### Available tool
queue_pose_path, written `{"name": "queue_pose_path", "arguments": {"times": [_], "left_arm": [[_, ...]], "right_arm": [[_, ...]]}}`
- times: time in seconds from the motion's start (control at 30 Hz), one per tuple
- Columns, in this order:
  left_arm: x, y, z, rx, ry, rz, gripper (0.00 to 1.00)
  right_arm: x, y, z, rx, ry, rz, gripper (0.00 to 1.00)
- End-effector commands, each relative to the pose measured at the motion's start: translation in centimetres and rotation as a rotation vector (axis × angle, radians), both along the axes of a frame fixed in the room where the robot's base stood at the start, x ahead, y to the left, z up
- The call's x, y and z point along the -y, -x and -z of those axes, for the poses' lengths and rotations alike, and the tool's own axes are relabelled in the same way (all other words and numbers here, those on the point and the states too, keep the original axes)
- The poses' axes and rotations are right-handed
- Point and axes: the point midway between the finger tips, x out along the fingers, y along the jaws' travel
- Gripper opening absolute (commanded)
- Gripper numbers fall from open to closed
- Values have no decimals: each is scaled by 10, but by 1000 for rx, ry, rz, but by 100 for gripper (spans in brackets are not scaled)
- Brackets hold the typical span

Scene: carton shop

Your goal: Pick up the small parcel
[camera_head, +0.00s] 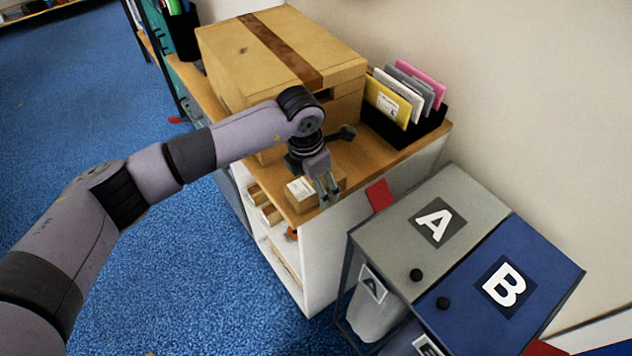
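The small parcel (297,203) is a little brown box with a white label on top. It sits on the wooden shelf top near its front edge, in front of a large carton. My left gripper (328,195) comes in from the left and points down at the parcel's right part, hiding some of it. Its two fingers show close together, and I cannot tell whether they are open or touch the parcel. My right gripper is not in view.
A large taped carton (255,60) stands behind my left wrist on the shelf unit (390,183). A black holder (413,131) with several coloured envelopes stands at the right. Bins A (400,228) and B (540,262) stand right of the unit. Blue floor lies open at left.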

Motion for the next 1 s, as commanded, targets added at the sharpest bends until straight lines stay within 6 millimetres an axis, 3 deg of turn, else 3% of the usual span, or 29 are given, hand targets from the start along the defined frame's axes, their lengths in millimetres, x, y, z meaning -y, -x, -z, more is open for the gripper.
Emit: {"name": "queue_pose_path", "arguments": {"times": [0.17,1.0], "left_arm": [[0,0,1,0,0,0,72],[-1,0,0,1,0,-1,16]], "right_arm": [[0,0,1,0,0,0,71],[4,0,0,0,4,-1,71]]}}
